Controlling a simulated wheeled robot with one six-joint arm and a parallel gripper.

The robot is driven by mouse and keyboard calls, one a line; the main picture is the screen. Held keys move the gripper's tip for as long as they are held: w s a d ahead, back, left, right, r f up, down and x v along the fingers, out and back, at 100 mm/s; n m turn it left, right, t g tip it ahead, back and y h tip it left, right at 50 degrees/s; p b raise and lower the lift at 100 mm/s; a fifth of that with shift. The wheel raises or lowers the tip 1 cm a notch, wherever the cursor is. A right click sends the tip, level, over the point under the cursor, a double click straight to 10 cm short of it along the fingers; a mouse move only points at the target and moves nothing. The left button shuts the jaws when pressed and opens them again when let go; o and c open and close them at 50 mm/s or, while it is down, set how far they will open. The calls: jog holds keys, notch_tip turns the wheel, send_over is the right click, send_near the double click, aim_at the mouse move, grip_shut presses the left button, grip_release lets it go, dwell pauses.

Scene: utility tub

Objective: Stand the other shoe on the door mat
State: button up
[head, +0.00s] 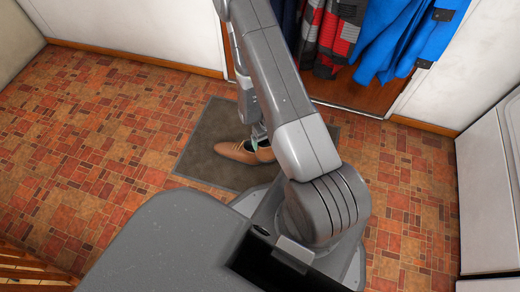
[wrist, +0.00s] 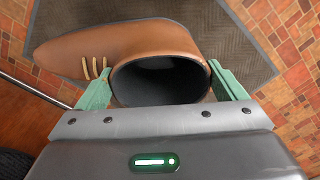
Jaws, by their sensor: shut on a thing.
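A brown leather shoe (head: 238,152) shows in the head view over the dark grey door mat (head: 207,130), its toe to the left. In the wrist view the same shoe (wrist: 120,45) has its dark opening facing the camera, with pale laces on its left side. My gripper (wrist: 162,86) is shut on the shoe, its green fingers on either side of the opening. In the head view my gripper (head: 259,138) is partly hidden by my arm. The mat (wrist: 235,45) lies beneath the shoe; I cannot tell whether the sole touches it. No second shoe is visible.
Jackets (head: 335,35) hang in a doorway alcove behind the mat. A white cabinet (head: 490,180) stands at the right. The red tiled floor (head: 110,130) left of the mat is clear. A wooden slatted thing (head: 30,268) is at the lower left.

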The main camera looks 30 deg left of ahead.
jog(key=shift+s+f, duration=0.25)
jog(key=shift+f, duration=0.1)
notch_tip(320, 180, down, 14)
jog(key=b, duration=0.6)
jog(key=shift+f, duration=0.15)
notch_tip(320, 180, down, 4)
jog(key=shift+r+b, duration=0.25)
jog(key=shift+b, duration=0.9)
jog(key=shift+c, duration=1)
jog(key=o, duration=1.6)
jog(key=shift+f, duration=0.1)
jog(key=shift+o, duration=0.8)
notch_tip(320, 180, up, 12)
jog(key=p, duration=0.6)
jog(key=shift+r, duration=0.2)
notch_tip(320, 180, down, 8)
jog(key=b, duration=0.3)
jog(key=shift+b, duration=0.35)
